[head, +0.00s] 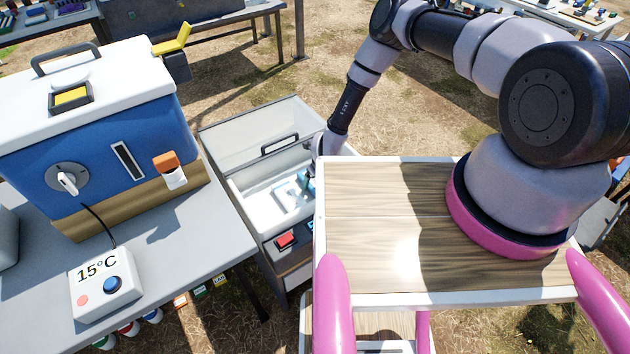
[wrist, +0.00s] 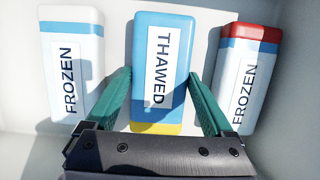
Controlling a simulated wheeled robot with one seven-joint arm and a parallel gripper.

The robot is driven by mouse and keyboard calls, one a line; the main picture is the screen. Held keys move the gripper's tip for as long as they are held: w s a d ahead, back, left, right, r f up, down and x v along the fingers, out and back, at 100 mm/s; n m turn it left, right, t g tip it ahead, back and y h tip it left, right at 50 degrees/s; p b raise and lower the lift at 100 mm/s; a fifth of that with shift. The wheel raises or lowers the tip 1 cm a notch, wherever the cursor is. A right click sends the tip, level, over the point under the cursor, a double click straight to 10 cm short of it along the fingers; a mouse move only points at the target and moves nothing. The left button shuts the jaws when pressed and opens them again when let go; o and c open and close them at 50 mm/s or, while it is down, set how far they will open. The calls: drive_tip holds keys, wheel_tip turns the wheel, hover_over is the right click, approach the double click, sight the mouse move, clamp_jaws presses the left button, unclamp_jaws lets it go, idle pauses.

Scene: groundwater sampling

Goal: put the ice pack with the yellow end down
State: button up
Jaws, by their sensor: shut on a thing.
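The ice pack with the yellow end (wrist: 178,32) is blue with a white label reading THAWED. Its yellow end (wrist: 155,128) points toward my gripper in the wrist view. My gripper (wrist: 161,74) is shut on this pack, with one green finger along each long side. The pack is inside the open white-walled chest (head: 258,125), at or close to its floor; I cannot tell whether it touches. In the head view, the gripper is mostly hidden by my own tray and the chest.
In the chest, a pale blue pack with a white end (wrist: 75,62) lies left, and one with a red end (wrist: 250,70) lies right, both labelled FROZEN. A table with a blue cooler (head: 110,140) and a 15°C control box (head: 105,285) stands left of the chest.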

drive_tip(key=o, duration=1.5)
drive_tip(key=shift+f, duration=0.1)
drive_tip(key=shift+c, duration=0.2)
